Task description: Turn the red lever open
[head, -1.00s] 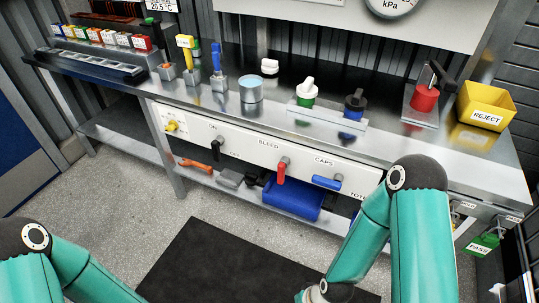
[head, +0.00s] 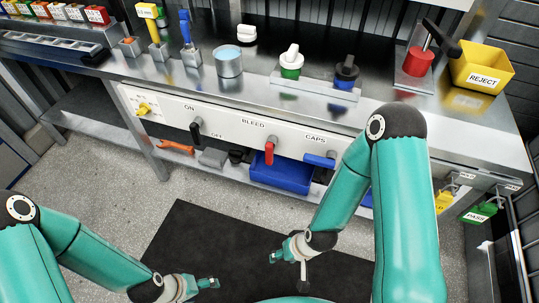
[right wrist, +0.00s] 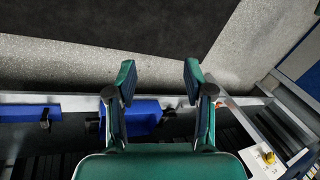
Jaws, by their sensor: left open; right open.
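The red lever (head: 269,153) hangs down from the white panel (head: 225,122) under the BLEED label in the head view. My right gripper (head: 287,263) is below the lever, over the dark mat and well apart from it. In the right wrist view it (right wrist: 160,78) is open, with nothing between its fingers. The red lever does not show in that view. My left gripper (head: 205,284) is low over the mat, left of the right one, open and apart from the panel.
A black lever (head: 197,132) and a blue lever (head: 320,161) flank the red one. A blue bin (head: 280,178) stands on the shelf below. The bench top above carries several fixtures and a yellow REJECT bin (head: 482,70). The floor mat (head: 200,235) is clear.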

